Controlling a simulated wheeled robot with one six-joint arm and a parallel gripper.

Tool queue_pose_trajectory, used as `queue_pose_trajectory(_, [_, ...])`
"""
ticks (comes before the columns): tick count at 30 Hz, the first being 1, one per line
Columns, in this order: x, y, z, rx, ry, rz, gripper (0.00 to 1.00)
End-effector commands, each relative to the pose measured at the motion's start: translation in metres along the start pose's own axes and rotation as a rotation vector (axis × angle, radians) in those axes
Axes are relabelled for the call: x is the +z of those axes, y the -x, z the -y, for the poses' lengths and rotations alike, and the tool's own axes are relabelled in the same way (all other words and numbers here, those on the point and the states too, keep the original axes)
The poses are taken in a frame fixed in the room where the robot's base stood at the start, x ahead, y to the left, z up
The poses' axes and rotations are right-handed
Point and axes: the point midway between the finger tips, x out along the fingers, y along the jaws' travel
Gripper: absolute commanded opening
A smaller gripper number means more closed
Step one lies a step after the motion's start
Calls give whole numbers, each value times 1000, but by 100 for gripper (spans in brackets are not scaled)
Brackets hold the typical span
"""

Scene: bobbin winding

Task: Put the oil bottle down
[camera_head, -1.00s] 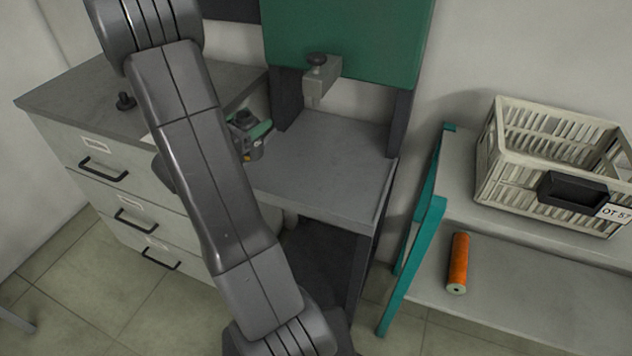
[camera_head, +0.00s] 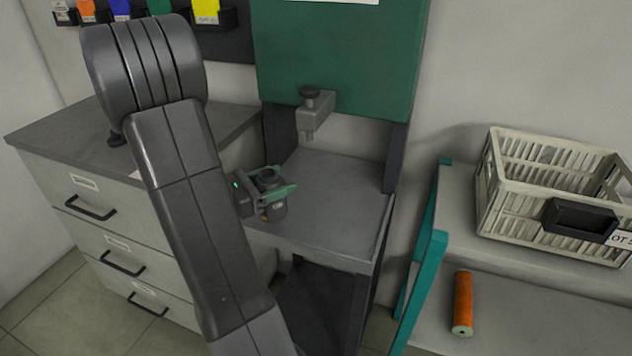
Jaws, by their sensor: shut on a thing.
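My gripper (camera_head: 273,194), with green fingers, is in the middle of the camera view, at the left part of the grey machine table. It is shut on a small dark-grey object with a round dark top, which I take to be the oil bottle (camera_head: 271,179). The bottle looks roughly upright, and a pale and yellow mark shows low on its side. The fingers hide part of its body. I cannot tell whether its base touches the table or hangs above it. My arm covers the area to the left of the gripper.
The grey table top (camera_head: 335,195) is clear right of the bottle. A green machine housing (camera_head: 335,60) with a knobbed bracket (camera_head: 315,112) overhangs its back. A drawer cabinet (camera_head: 110,215) stands left. A crate (camera_head: 545,195) and an orange spool (camera_head: 463,303) rest on the right-hand rack.

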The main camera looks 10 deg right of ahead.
Motion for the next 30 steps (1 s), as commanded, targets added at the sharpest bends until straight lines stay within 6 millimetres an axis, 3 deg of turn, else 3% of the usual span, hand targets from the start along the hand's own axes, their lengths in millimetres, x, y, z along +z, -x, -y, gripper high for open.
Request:
queue_pose_trajectory(15, [0,-86,1,-4,0,1,26])
queue_pose_trajectory(25, [0,-106,1,-2,0,1,26])
queue_pose_trajectory(30, [-30,-104,0,1,5,-1,26])
